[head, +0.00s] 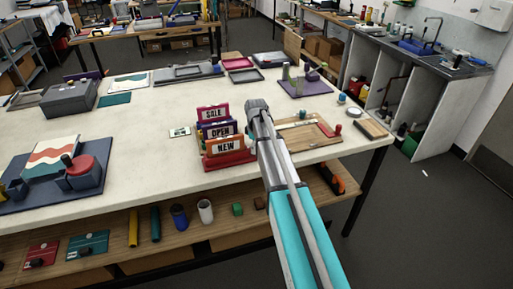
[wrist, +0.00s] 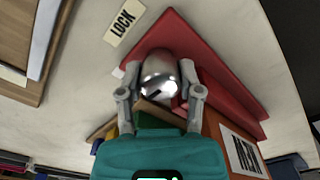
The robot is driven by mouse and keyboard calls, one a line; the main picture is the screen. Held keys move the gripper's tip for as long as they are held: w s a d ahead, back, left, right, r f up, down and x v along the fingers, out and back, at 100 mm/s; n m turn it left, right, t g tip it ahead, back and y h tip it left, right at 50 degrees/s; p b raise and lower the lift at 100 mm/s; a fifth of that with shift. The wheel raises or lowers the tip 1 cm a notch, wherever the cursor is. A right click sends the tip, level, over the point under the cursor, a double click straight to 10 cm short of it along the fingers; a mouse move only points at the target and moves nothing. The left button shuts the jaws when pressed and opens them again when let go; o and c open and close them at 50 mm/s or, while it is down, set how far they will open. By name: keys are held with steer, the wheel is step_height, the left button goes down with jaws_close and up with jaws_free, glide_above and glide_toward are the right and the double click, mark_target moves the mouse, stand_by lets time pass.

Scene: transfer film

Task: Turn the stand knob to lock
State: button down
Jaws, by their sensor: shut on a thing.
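The sign stand has a red base (head: 232,161) and holds upright signs reading SALE (head: 213,113), OPEN (head: 222,130) and NEW (head: 226,146). In the wrist view, the red base (wrist: 225,80) and the NEW sign (wrist: 245,155) show close up. A rounded silver knob (wrist: 158,72) with a dark slot mark sits at the base. My gripper (wrist: 160,92) is shut on the knob, one finger on each side. A LOCK label (wrist: 124,22) lies on the table beside the base. The head view does not show the knob or fingers clearly; my arm covers that area.
A wooden tray (head: 333,135) with small items lies right of the stand. A purple mat (head: 305,88) is behind it. A small card (head: 179,132) lies left of the stand. The table (head: 150,135) is clear around that card.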

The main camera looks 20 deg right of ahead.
steer(key=shift+m, duration=0.4)
steer(key=m, duration=1.2)
steer(key=shift+m, duration=0.3)
steer(key=m, duration=0.4)
steer(key=shift+m, duration=0.3)
steer(key=c, duration=0.5)
jaws_free()
steer(key=shift+c, duration=0.2)
